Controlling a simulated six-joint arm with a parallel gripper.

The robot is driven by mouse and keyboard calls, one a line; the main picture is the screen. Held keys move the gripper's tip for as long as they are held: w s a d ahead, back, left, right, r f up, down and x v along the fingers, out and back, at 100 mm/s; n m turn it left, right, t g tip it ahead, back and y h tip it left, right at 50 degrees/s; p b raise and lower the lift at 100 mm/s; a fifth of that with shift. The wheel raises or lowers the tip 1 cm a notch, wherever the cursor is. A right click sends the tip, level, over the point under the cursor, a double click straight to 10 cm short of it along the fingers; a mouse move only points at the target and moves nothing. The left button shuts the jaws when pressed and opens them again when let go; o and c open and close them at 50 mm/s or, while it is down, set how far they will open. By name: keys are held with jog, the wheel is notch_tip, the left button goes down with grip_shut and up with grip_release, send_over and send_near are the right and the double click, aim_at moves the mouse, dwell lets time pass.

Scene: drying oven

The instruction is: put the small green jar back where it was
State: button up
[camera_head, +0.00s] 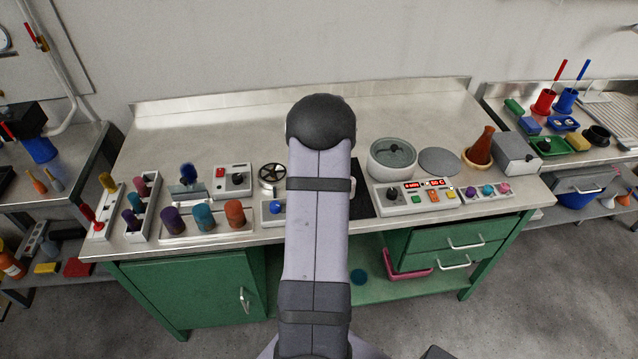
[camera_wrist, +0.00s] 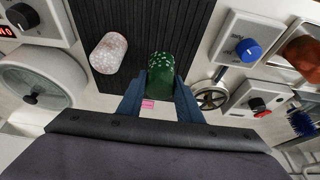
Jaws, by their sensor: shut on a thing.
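The small green jar (camera_wrist: 160,66), speckled with white, is between the two blue fingers of my gripper (camera_wrist: 161,80) in the wrist view. The gripper is shut on it. The jar is over or on the edge of a black ribbed mat (camera_wrist: 128,18); I cannot tell whether it touches. A small pink label (camera_wrist: 148,104) lies on the pale worktop near the fingers. In the head view my arm hides the gripper and the jar.
A white-and-pink speckled jar (camera_wrist: 108,52) stands on the mat beside the green jar. A round grey bath (camera_head: 392,158) and a control panel (camera_head: 415,196) flank the mat. A blue-knobbed box (camera_wrist: 234,44) and a metal wheel (camera_wrist: 210,97) are on the other side.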

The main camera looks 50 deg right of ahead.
jog(key=shift+f+p, duration=0.4)
jog(key=shift+f, duration=1.25)
jog(key=shift+f, duration=0.15)
jog(key=o, duration=1)
jog(key=shift+s+a+r, duration=0.15)
jog(key=shift+r, duration=0.55)
jog(key=b+v, duration=0.3)
jog(key=v, duration=0.8)
jog(key=shift+f, duration=0.1)
